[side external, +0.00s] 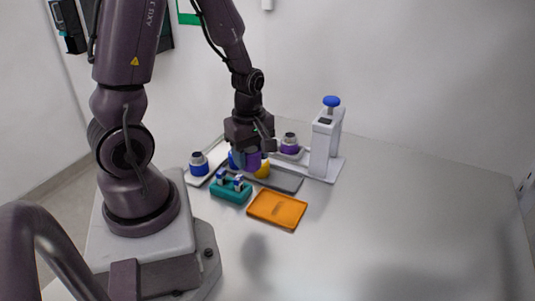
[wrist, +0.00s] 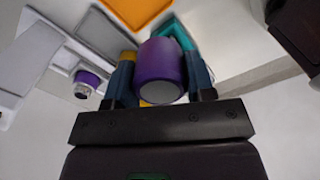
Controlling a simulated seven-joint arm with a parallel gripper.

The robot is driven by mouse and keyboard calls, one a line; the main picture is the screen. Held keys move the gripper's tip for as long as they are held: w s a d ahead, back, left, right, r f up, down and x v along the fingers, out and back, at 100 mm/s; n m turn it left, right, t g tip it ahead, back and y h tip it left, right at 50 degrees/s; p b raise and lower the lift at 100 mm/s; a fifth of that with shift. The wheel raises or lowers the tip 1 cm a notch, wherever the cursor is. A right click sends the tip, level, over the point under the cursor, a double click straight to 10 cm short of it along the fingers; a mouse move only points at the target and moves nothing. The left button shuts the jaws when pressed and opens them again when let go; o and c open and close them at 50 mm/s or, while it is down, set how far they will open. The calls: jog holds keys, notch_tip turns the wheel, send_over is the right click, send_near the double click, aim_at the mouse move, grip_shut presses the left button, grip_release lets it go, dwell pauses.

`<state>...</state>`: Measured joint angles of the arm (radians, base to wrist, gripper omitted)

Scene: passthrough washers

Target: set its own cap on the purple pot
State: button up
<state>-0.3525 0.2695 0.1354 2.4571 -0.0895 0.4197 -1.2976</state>
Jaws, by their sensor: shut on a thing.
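My gripper (side external: 253,152) is shut on a purple cap (wrist: 158,65), a cylinder with a grey end facing the wrist camera. In the side view the purple cap (side external: 254,161) shows below the fingers, over the grey tray area; the gap beneath it is hard to judge. The purple pot (side external: 290,147) has a grey neck on top and stands on the pale base at the back, to the right of my gripper. In the wrist view the purple pot (wrist: 88,78) is at the left, apart from the held cap.
A white press (side external: 323,145) with a blue knob stands right of the purple pot. A blue pot (side external: 198,165) is at the left. A yellow cap (side external: 263,170) lies by the grey tray (side external: 288,182). A teal rack (side external: 230,193) and orange tray (side external: 277,209) are in front. The right side is clear.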

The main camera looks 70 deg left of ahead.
jog(key=shift+s+d+r, duration=0.15)
jog(key=shift+s+r, duration=0.1)
jog(key=shift+s, duration=0.5)
jog(key=shift+s+f, duration=0.15)
jog(key=shift+f, duration=0.1)
jog(key=w+a+r, duration=0.3)
jog(key=w+a, duration=1.4)
jog(key=w, duration=0.1)
jog(key=shift+a+f, duration=0.1)
jog(key=shift+f, duration=2.1)
jog(key=shift+f, duration=0.2)
jog(key=shift+f, duration=0.8)
jog(key=shift+f, duration=0.1)
